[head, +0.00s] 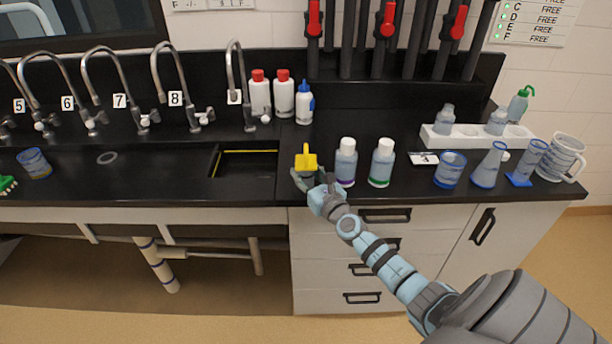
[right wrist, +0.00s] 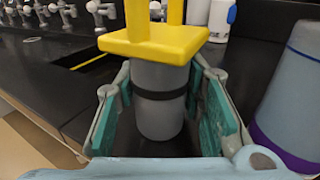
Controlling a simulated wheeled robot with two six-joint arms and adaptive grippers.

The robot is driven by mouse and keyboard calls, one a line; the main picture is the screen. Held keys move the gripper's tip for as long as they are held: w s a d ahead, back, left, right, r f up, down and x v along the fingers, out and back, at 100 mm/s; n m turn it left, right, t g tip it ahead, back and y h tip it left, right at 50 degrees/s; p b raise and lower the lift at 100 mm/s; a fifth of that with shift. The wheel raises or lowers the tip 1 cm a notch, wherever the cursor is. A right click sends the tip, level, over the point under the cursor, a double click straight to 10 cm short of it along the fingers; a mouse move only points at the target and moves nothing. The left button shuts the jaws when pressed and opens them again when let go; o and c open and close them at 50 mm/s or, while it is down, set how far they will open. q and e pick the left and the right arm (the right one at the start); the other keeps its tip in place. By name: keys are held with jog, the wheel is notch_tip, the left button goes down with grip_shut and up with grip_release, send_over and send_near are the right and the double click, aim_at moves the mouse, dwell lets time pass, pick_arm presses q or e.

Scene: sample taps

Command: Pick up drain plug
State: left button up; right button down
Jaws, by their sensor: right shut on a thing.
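The drain plug (head: 306,162) has a yellow square top with an upright yellow handle. In the right wrist view the drain plug (right wrist: 160,100) also shows its grey cylindrical body with a black ring. My right gripper (head: 308,179) is at the front of the black counter, shut around the plug's grey body. In the right wrist view the fingers of my right gripper (right wrist: 163,88) stand on both sides of the body, below the yellow top. The plug is upright; I cannot tell whether its bottom touches the counter. My left gripper is not in view.
A purple-banded bottle (head: 346,162) stands close right of the gripper, with a green-banded bottle (head: 382,163) beyond. A rectangular sink opening (head: 247,163) lies left. Numbered taps line the back left. A beaker (head: 450,170), flask (head: 489,166) and white rack (head: 478,137) stand at right.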

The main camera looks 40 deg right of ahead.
aim_at(305, 147)
notch_tip(305, 147, up, 10)
jog(key=p, duration=1)
jog(key=shift+r, duration=0.25)
jog(key=shift+f, duration=0.1)
jog(key=shift+s+a+y, duration=0.15)
jog(key=shift+a+y, duration=0.05)
jog(key=shift+y, duration=0.1)
jog(key=s+a+r+n+g+y+b, duration=0.1)
jog(key=s+a+r+n+g+y, duration=0.3)
jog(key=s+a+n+y, duration=0.5)
jog(key=s+a+r+n+g+y+b, duration=0.1)
jog(key=s+a+r+n+g+y, duration=0.25)
jog(key=s+a+y, duration=0.7)
jog(key=w+d+f+m+t+h, duration=0.2)
jog(key=w+d+m+h, duration=0.2)
jog(key=w+d+h, duration=0.2)
jog(key=w+d+f+m+t+h+p, duration=0.1)
jog(key=w+d+f+m+t+h, duration=0.2)
jog(key=w+d+h, duration=0.4)
jog(key=w+d+f+m+t+h, duration=0.2)
jog(key=w+d+m+h, duration=0.3)
jog(key=w+d+h, duration=0.1)
jog(key=shift+w+d+f+m+t+h+p, duration=0.25)
jog(key=shift+w+d+f+h+p, duration=0.1)
jog(key=shift+w+d+h, duration=0.15)
jog(key=shift+f, duration=0.15)
